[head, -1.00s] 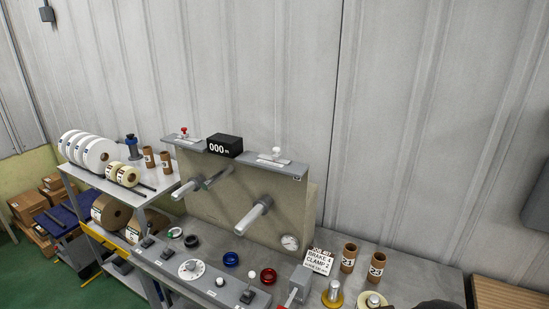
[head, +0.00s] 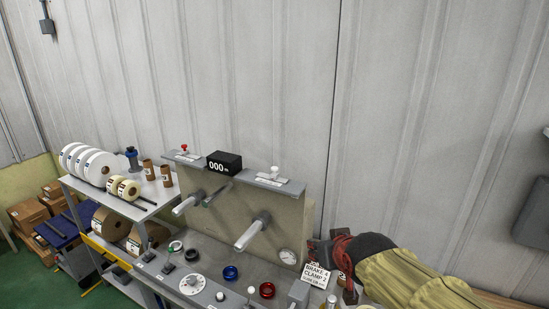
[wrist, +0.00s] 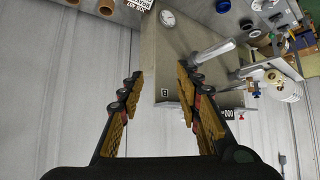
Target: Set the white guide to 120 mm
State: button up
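The white guide (head: 275,173), a white knob on a pale plate, sits on the right ledge on top of the wrapping machine (head: 272,208). Its scale is too small to read. My gripper (head: 333,252) is at the right end of the machine, to the right of the guide and lower in the head picture. In the wrist view my gripper (wrist: 157,98) has its two fingers wide apart with nothing between them. The machine's end with a small dark label (wrist: 164,92) shows beyond the fingers. I cannot make out the white guide in the wrist view.
A red-knobbed guide (head: 184,149) is on the left ledge. A black display (head: 224,162) reading 000 stands between the ledges. Rollers (head: 252,231) stick out in front. A sign (head: 316,275) stands by my gripper. A shelf of reels (head: 132,207) is at left.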

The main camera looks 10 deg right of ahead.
jog(key=w+a+r+t+p, duration=0.1)
jog(key=w+r+t+p, duration=0.15)
jog(key=w, duration=0.55)
jog(key=w+a+r+t+p, duration=0.1)
jog(key=w+r+p, duration=0.15)
jog(key=w, duration=0.55)
jog(key=n+t+y+p, duration=0.2)
jog(key=t+y+p, duration=0.1)
jog(key=t+p, duration=0.15)
send_near(275, 169)
jog(key=w+g, duration=0.1)
jog(key=w, duration=0.1)
jog(key=shift+w+a+t+p, duration=0.2)
jog(key=shift+w+t+p, duration=0.2)
jog(key=shift+w+p, duration=0.4)
jog(key=shift+w+a+p, duration=0.2)
jog(key=shift+w+a, duration=0.05)
jog(key=shift+w, duration=1)
jog(key=shift+w+a+p, duration=0.15)
jog(key=shift+w+a, duration=0.05)
jog(key=shift+w, duration=1.05)
jog(key=shift+w+a+p, duration=0.2)
jog(key=shift+w+a, duration=0.05)
jog(key=shift+w, duration=1)
jog(key=shift+c, duration=0.8)
grip_shut()
